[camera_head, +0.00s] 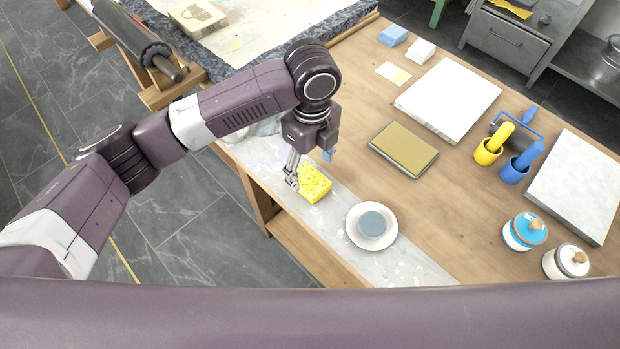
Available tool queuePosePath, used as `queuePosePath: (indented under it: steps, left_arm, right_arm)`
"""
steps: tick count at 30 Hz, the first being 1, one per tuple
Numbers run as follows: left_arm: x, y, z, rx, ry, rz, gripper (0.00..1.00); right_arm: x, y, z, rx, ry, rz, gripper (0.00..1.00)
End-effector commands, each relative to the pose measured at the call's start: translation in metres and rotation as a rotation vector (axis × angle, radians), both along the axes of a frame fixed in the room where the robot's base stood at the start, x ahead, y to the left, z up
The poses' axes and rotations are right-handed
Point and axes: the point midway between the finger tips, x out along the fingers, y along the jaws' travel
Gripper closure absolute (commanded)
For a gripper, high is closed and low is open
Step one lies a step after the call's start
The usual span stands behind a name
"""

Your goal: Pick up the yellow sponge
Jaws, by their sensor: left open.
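The yellow sponge (315,184) lies on the pale, stained strip along the table's near left edge in the head view. My left gripper (292,182) points down at the sponge's left side, its fingers open. The fingertips are very close to the sponge; I cannot tell whether they touch it. The far part of the sponge shows clear beside the fingers. My right gripper is not in view.
A white saucer with a grey-blue round piece (372,222) stands just right of the sponge. A tan pad (403,149), a white slab (448,98), yellow and blue cups and two lidded jars (524,231) stand further right. Bare wood (440,215) lies between them.

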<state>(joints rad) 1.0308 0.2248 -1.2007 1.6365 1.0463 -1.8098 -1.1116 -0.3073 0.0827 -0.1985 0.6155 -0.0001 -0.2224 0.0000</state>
Motion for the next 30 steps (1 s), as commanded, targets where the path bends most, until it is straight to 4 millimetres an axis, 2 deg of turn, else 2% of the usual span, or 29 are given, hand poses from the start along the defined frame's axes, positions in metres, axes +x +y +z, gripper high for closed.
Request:
queuePosePath:
  steps: [3,8,17,27,30]
  left_arm:
    - [-0.006,0.003,-0.019,0.001,0.004,0.001,0.35]
    - [-0.006,0.003,-0.038,0.001,0.001,0.001,0.35]
    - [-0.005,0.003,-0.042,0.000,-0.001,0.000,0.36]
    - [-0.005,0.003,-0.042,0.000,-0.001,0.001,0.72]
    - [-0.005,0.003,-0.042,-0.001,-0.002,0.001,0.72]
  right_arm:
    - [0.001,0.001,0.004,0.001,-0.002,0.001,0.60]
    - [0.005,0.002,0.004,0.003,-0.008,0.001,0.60]
    - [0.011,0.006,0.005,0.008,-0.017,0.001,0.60]
    - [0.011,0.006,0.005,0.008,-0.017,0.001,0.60]
    - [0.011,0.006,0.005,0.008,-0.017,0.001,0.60]
